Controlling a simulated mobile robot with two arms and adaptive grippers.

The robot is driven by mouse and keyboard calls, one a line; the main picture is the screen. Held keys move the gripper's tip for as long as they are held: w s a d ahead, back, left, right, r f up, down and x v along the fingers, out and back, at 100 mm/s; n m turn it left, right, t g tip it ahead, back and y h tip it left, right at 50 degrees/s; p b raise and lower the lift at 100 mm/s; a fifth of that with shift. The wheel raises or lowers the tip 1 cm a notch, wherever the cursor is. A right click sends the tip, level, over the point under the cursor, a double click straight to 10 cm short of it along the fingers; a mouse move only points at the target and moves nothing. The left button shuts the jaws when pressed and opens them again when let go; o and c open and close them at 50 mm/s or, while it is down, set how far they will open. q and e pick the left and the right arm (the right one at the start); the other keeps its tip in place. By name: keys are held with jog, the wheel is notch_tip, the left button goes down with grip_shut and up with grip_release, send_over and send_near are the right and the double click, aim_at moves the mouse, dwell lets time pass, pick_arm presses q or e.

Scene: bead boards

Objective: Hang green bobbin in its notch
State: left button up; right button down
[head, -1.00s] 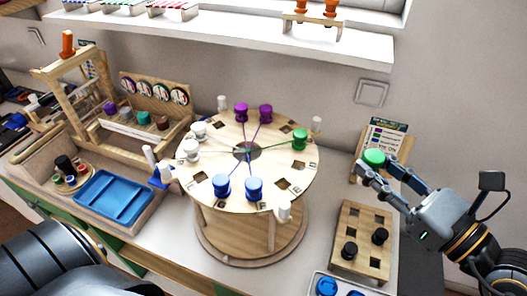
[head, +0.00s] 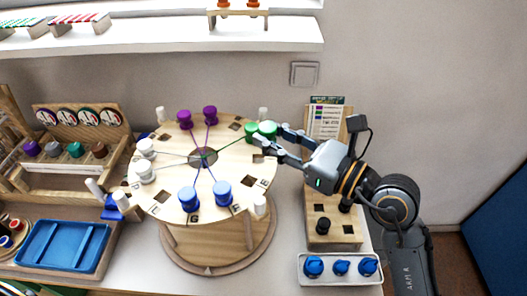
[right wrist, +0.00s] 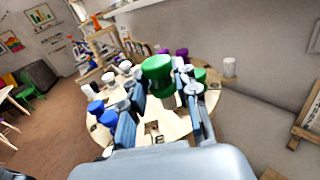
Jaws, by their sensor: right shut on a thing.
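My right gripper (head: 268,136) is shut on a green bobbin (head: 267,128) at the right rim of the round wooden disc (head: 190,203). The held bobbin looks large and upright between the fingers in the right wrist view (right wrist: 158,70). A second green bobbin (head: 250,132) sits on the disc just left of it; it also shows in the right wrist view (right wrist: 200,75). A green cord runs from the hub (head: 203,157) toward these bobbins. The fingers partly hide the rim there, and I cannot tell whether the held bobbin touches the disc. My left gripper is out of view.
Purple bobbins (head: 210,114), white bobbins (head: 146,171) and blue bobbins (head: 222,193) sit around the disc. White pegs (head: 260,206) stand at its rim.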

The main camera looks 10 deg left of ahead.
aim_at(265, 155)
jog(key=f, duration=0.1)
jog(key=w+a+f, duration=0.2)
jog(key=f, duration=0.1)
jog(key=shift+w+a, duration=0.1)
jog(key=shift+w, duration=0.1)
notch_tip(265, 155, down, 3)
jog(key=shift+w+a, duration=0.1)
jog(key=shift+a, duration=0.05)
jog(key=shift+f, duration=0.2)
jog(key=shift+f, duration=0.25)
jog(key=c, duration=1)
grip_release()
jog(key=shift+r, duration=0.1)
